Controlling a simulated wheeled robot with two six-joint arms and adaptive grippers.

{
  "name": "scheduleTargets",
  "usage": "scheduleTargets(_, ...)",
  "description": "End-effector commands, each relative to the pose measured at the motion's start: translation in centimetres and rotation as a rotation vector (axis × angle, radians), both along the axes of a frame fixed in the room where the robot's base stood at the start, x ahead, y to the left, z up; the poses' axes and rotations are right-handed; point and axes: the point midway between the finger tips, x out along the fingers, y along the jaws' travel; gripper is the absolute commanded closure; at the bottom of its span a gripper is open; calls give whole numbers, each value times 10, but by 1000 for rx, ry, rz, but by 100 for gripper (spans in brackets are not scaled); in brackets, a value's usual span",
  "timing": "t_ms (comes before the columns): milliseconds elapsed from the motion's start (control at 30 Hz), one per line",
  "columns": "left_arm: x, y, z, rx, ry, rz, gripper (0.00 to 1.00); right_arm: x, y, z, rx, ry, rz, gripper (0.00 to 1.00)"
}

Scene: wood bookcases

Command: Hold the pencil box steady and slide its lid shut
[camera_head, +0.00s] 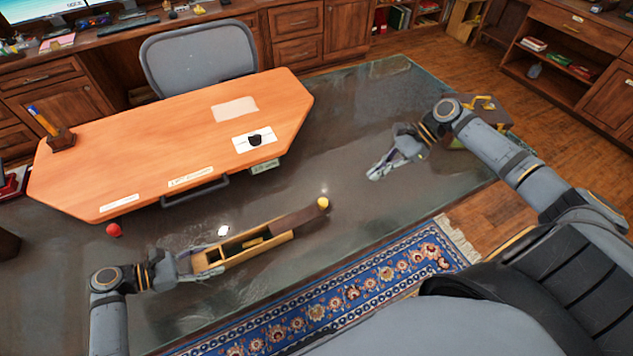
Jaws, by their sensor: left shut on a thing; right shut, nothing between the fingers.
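The pencil box (243,252) is a long, narrow wooden box on the dark glossy tabletop. Its dark lid (300,220) covers the right part and sticks out past the right end. A yellow knob (323,203) sits at the lid's far right end. The left part is open, and the inside shows. My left gripper (192,265) is shut on the box's left end; its fingertips are partly hard to make out. My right gripper (376,173) is shut and empty above the tabletop, right of and beyond the knob, apart from the box.
An orange wooden board (180,140) with a black handle lies behind the box. A red ball (113,230) and a small white item (223,231) are on the tabletop. A dark object with a yellow handle (480,103) stands at the right edge. The tabletop right of the lid is clear.

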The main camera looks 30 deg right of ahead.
Motion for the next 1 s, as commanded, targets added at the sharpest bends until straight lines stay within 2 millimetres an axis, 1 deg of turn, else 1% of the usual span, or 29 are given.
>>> scheduleTargets(467, 0, 0, 0, 0, 0, 0, 91, 11, 69, -67, 5, 0, 1, 100)
scheduleTargets(500, 0, 0, 0, 0, 0, 0, 91, 13, 77, -66, 4, -2, 3, 100)
scheduleTargets(600, 0, 0, 0, 0, 0, 0, 91, 15, 91, -66, 2, -1, 2, 100)
scheduleTargets(700, 0, 0, 0, 0, 0, 0, 91, 16, 100, -66, 1, 1, 2, 100)
scheduleTargets(833, 0, 0, 0, 0, 0, 0, 91, 17, 105, -66, 0, 1, 1, 100)
scheduleTargets(1000, 0, 0, 0, 0, 0, 0, 91, 17, 105, -66, -1, 2, 1, 100)
